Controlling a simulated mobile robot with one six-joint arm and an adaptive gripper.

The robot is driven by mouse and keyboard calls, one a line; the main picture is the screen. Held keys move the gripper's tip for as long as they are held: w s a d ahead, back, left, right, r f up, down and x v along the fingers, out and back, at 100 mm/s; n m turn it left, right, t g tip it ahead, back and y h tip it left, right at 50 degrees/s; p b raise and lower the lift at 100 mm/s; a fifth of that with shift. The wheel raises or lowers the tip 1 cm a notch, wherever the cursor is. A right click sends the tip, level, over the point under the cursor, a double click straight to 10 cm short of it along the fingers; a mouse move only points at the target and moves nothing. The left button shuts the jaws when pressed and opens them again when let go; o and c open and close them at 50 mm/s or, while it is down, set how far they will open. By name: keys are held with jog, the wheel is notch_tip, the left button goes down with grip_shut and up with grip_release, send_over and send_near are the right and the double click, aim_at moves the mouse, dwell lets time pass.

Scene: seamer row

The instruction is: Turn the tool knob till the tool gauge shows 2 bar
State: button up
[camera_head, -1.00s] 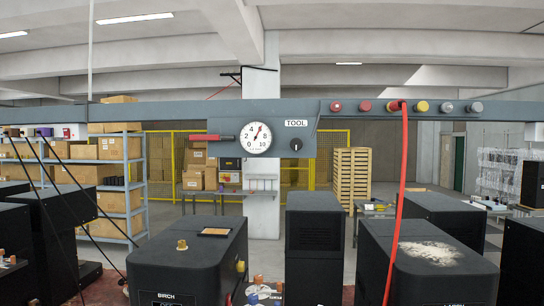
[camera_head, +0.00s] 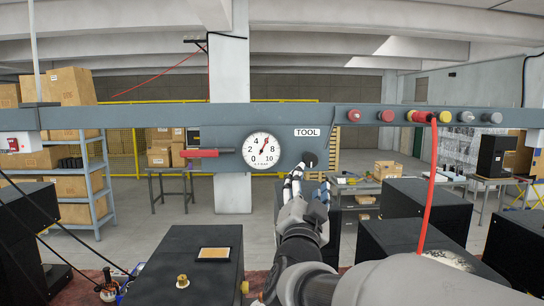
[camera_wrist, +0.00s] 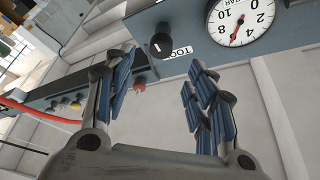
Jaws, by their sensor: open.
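The tool knob (camera_head: 309,159) is a black round knob on the grey-blue rail, under the TOOL label (camera_head: 307,132). It also shows in the wrist view (camera_wrist: 160,44). The tool gauge (camera_head: 262,151) is a white dial left of the knob, marked 0 to 10. Its red needle points up and right, near 6. The dial is partly cut off at the top of the wrist view (camera_wrist: 240,20). My gripper (camera_head: 308,182) is open and empty, just below the knob in the head view. In the wrist view the knob lies beyond the fingertips, between their lines, apart from both.
A red-handled lever (camera_head: 202,153) sticks out left of the gauge. Several coloured fittings (camera_head: 386,115) line the rail at right, with a red hose (camera_head: 430,185) hanging down. Black machines (camera_head: 190,265) stand below. The rail's front around the knob looks clear.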

aim_at(310, 163)
jog(key=p+x, duration=0.2)
jog(key=x, duration=0.9)
jog(key=shift+w+a+r, duration=0.1)
jog(key=shift+c, duration=0.3)
jog(key=c, duration=1)
